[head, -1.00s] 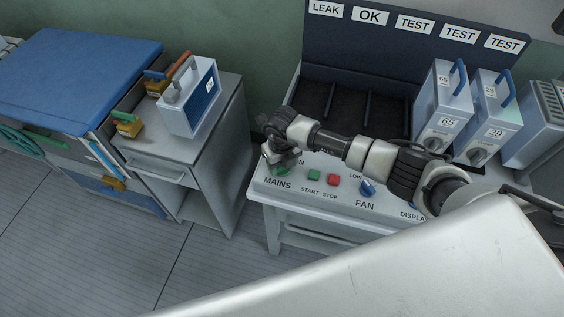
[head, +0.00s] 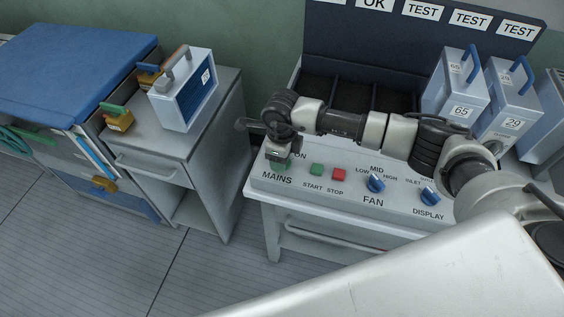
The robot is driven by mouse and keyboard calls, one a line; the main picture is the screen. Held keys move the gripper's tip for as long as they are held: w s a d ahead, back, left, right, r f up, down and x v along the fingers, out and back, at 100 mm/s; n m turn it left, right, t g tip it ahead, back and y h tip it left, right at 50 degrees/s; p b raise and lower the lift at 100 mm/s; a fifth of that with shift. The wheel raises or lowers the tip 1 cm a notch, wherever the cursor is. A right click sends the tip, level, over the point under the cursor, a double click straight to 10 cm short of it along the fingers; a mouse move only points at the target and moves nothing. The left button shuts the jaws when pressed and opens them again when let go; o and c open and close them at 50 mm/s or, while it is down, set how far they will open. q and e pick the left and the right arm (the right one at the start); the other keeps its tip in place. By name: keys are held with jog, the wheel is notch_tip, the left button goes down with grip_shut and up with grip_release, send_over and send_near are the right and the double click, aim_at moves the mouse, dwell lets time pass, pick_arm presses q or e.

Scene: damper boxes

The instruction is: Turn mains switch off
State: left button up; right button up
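The mains switch (head: 281,167) is a green part on the sloped front panel of the test bench, above the label MAINS. The ON label shows just right of it. My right arm reaches in from the right across the bench. Its gripper (head: 279,153) points down over the switch and hides most of it. I cannot tell whether the fingers touch the switch, nor whether they are open or shut. The switch's position is hidden. My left gripper is out of view.
Right of the switch are a green start button (head: 317,170), a red stop button (head: 339,174), a blue fan knob (head: 376,184) and a blue display knob (head: 430,196). Damper boxes (head: 461,111) stand at the right. A cabinet (head: 205,150) with another box (head: 185,95) stands left.

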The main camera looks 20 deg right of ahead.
jog(key=n+b, duration=0.6)
jog(key=b, duration=0.1)
jog(key=shift+f, duration=0.2)
jog(key=shift+r+n+b, duration=0.2)
jog(key=shift+n+b, duration=1.45)
jog(key=shift+n, duration=0.15)
jog(key=o, duration=0.9)
notch_tip(320, 180, up, 11)
jog(key=shift+f+b, duration=0.1)
jog(key=shift+b, duration=0.45)
